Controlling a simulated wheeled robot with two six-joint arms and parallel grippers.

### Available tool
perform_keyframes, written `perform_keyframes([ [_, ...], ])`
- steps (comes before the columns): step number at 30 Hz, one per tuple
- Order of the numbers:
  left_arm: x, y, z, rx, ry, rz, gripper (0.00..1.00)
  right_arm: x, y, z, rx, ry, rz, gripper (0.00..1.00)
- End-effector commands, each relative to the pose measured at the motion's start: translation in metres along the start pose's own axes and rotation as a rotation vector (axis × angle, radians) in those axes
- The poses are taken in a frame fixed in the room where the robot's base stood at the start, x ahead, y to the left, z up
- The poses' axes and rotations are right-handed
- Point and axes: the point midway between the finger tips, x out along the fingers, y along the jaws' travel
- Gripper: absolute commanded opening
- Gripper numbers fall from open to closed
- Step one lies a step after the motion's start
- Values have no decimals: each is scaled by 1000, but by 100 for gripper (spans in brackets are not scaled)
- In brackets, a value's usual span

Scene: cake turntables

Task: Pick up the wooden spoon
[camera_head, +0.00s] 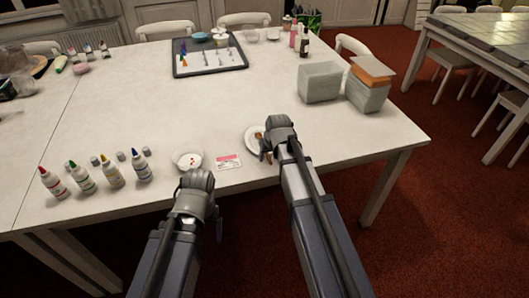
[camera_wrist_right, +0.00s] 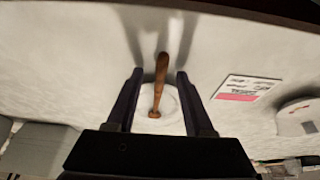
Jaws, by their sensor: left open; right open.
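The wooden spoon (camera_wrist_right: 160,80) lies with one end over a small white plate (camera_wrist_right: 171,116) in the right wrist view. My right gripper (camera_wrist_right: 158,76) is open, with one finger on each side of the spoon and gaps between. In the head view the spoon (camera_head: 259,136) and plate (camera_head: 250,144) are partly hidden behind my right gripper (camera_head: 267,153). My left gripper (camera_head: 218,222) is open and empty, low near the table's front edge.
A white bowl (camera_head: 188,160) with small red bits and a pink-and-white card (camera_head: 229,162) lie left of the plate. Several capped bottles (camera_head: 112,172) stand at the front left. Two bins (camera_head: 320,82) stand at the right. The table's (camera_head: 130,110) middle is clear.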

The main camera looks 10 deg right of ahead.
Motion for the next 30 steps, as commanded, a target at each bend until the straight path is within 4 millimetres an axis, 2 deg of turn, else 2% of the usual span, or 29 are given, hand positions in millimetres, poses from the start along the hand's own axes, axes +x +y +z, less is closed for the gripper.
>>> perform_keyframes([
  [2, -1, 0, 0, 0, 0, 0, 89, -1, 0, 0, 0, 0, 0, 53],
  [16, -1, 0, 0, 0, 0, 0, 89, -1, 0, 0, 0, 0, 0, 1],
  [30, -1, 0, 0, 0, 0, 0, 89, -1, 0, 0, 0, 0, 0, 0],
])
